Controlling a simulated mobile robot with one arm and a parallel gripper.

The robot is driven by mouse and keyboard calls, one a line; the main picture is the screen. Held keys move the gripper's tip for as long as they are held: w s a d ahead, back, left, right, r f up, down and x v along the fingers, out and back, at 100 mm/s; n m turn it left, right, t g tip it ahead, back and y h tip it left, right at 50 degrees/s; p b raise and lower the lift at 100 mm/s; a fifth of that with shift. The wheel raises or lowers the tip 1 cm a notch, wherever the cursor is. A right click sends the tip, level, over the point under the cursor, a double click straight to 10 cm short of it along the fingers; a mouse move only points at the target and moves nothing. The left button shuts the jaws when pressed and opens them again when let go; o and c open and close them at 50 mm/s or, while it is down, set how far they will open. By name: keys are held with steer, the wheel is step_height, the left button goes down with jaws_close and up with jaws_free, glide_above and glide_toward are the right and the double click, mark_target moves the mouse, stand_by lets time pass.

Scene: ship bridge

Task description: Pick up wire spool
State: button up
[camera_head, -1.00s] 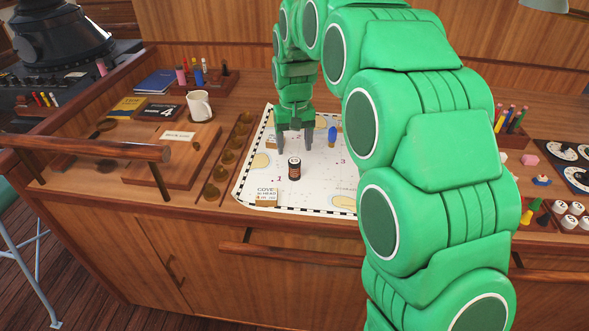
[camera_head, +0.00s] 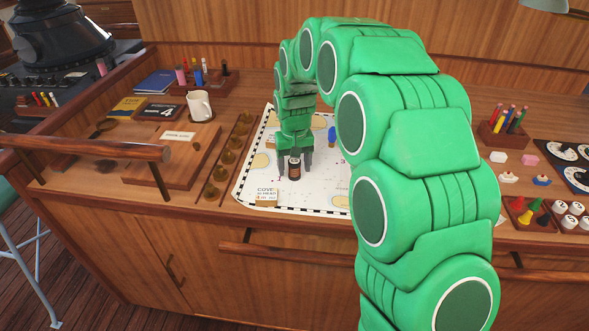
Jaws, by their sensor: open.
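The wire spool (camera_head: 294,169) is a small dark cylinder with a copper-brown middle. It stands upright on the white chart (camera_head: 250,184) on the wooden desk. My gripper (camera_head: 294,167) points down at the spool, with one dark finger to its left and one to its right. The jaws are open. The spool shows in front of and between the fingers; I cannot tell whether it is fully between them in depth or whether they touch it.
A blue peg-like piece (camera_head: 332,135) stands on the chart right of my gripper. A small card (camera_head: 267,194) lies at the chart's front edge. A slotted wooden rail (camera_head: 228,160), a wooden box (camera_head: 172,157) and a white mug (camera_head: 199,105) are to the left.

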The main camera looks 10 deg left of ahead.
steer(key=c, duration=1.1)
